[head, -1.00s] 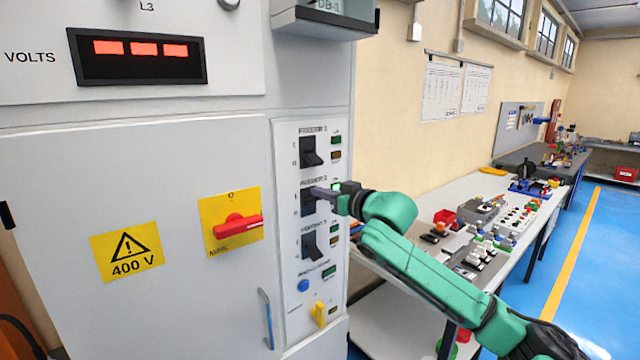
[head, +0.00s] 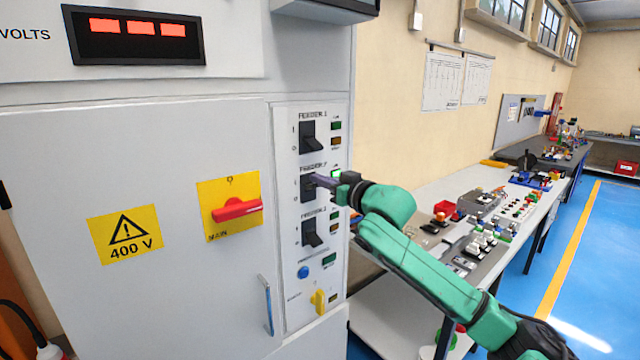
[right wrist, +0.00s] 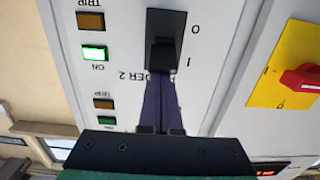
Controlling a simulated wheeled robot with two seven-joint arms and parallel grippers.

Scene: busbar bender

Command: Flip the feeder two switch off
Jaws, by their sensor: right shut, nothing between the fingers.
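The feeder two switch (head: 307,189) is the middle of three black rocker switches on the grey cabinet's side panel. It also shows in the right wrist view (right wrist: 165,24), upside down, with its "1" and "0" marks. Its green ON lamp (right wrist: 94,52) is lit and its TRIP lamp (right wrist: 90,22) is dull. My right gripper (head: 316,181) is shut and empty, its fingertips at the "1" end of this switch. In the right wrist view the fingers (right wrist: 161,78) cover part of the feeder two label; I cannot tell whether they touch the lever. My left gripper is out of view.
The feeder one switch (head: 309,136) is above and the third feeder switch (head: 311,232) below, both close. A red main handle (head: 237,209) is to the left. A blue button (head: 302,272) and yellow knob (head: 318,300) are lower. A cluttered bench (head: 395,300) stands to the right.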

